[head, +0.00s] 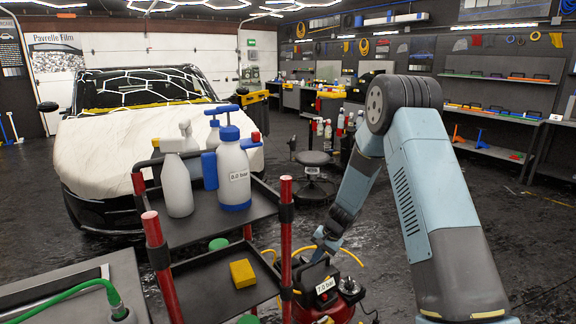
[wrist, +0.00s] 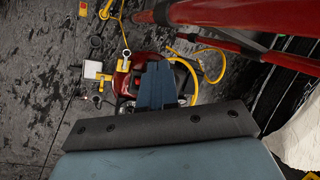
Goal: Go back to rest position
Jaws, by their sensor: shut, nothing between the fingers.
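My gripper (head: 322,252) hangs low at the end of my bent arm, just above a red air compressor (head: 338,308) with a "7.0 bar" label. In the wrist view my gripper (wrist: 157,72) shows as two dark blue fingers side by side, shut with nothing between them. The red compressor (wrist: 125,84) lies beneath and beyond the fingers there, partly hidden by them. I cannot tell whether the fingers touch it.
A cart (head: 215,222) with red posts stands left of my gripper, carrying spray bottles (head: 177,185) and a yellow sponge (head: 242,273). A yellow hose (wrist: 212,62) curls by the compressor. A covered car (head: 150,140) and black stool (head: 313,158) stand farther back.

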